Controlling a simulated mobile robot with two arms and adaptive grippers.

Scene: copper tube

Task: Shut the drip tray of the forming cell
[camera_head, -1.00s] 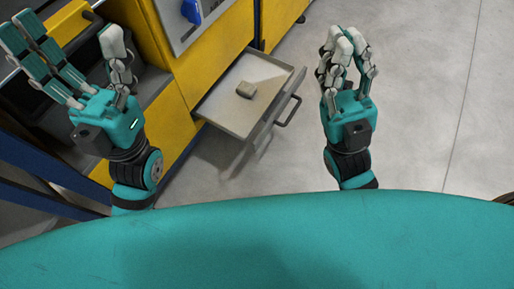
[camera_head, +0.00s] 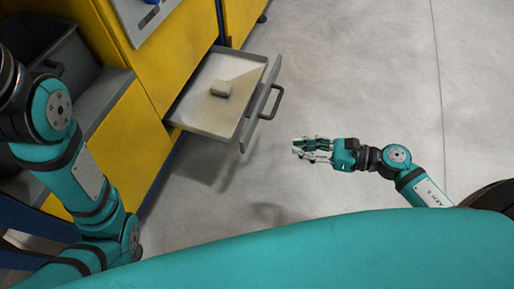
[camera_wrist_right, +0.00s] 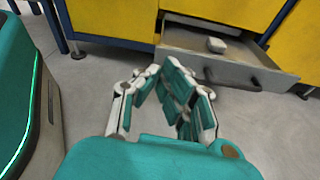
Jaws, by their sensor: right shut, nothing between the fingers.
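The drip tray (camera_head: 208,113) is a grey drawer pulled out of the yellow forming cell (camera_head: 176,62), with a dark bar handle (camera_head: 271,103) on its front. A small light block (camera_head: 221,88) lies inside it. My right gripper (camera_head: 297,148) is shut and empty, right of the tray front and apart from it, pointing left. In the right wrist view the shut fingers (camera_wrist_right: 170,75) are in front of the open tray (camera_wrist_right: 215,67), whose handle (camera_wrist_right: 232,82) is up and to the right. My left arm shows at the left, but its gripper is out of view.
Grey floor (camera_head: 350,70) is clear around the right gripper and to the right of the tray. A dark grey bin (camera_head: 65,60) sits in the cell at upper left. A blue frame leg (camera_wrist_right: 62,30) stands left of the tray.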

